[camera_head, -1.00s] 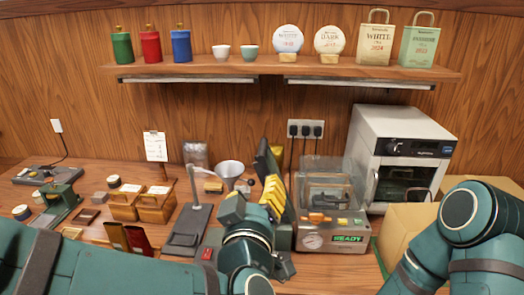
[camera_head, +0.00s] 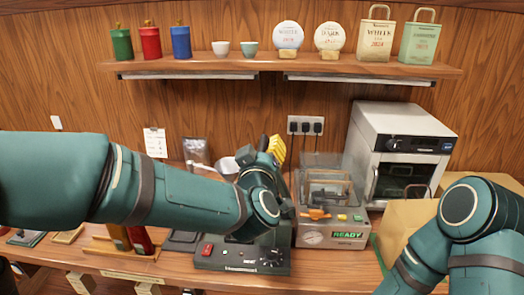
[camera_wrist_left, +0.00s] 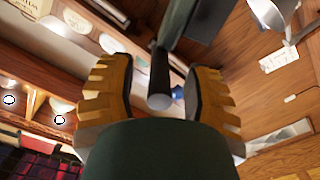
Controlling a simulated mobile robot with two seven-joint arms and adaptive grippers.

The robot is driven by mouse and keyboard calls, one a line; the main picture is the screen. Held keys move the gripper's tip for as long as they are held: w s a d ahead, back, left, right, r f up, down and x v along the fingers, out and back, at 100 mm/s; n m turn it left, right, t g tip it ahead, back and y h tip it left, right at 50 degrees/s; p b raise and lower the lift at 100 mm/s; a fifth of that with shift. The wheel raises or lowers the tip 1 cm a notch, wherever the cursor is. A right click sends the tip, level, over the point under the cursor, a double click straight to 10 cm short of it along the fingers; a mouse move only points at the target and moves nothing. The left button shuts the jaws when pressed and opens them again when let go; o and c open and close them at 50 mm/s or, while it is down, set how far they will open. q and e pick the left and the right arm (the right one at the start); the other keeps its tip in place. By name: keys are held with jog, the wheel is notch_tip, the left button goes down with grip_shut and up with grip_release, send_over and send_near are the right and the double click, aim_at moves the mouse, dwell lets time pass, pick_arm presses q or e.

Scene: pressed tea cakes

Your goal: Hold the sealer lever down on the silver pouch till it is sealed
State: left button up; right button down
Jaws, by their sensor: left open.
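The sealer (camera_head: 240,258) is a dark box with a red switch and a dial, at the front middle of the bench. Its lever is raised; the black handle (camera_wrist_left: 160,75) shows in the left wrist view. My left gripper (camera_head: 271,148), with yellow fingers, is up at the lever's top. In the wrist view the open fingers (camera_wrist_left: 160,95) stand on either side of the handle, with a gap visible. A silver pouch (camera_head: 195,151) stands at the back by the wall. My left arm hides much of the sealer, including its jaw. My right gripper is out of view.
A vacuum machine (camera_head: 333,238) reading READY stands just right of the sealer. A metal funnel (camera_head: 227,166) is behind my left arm. A shelf (camera_head: 280,67) runs above.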

pick_arm(q)
grip_shut()
dwell(0.4)
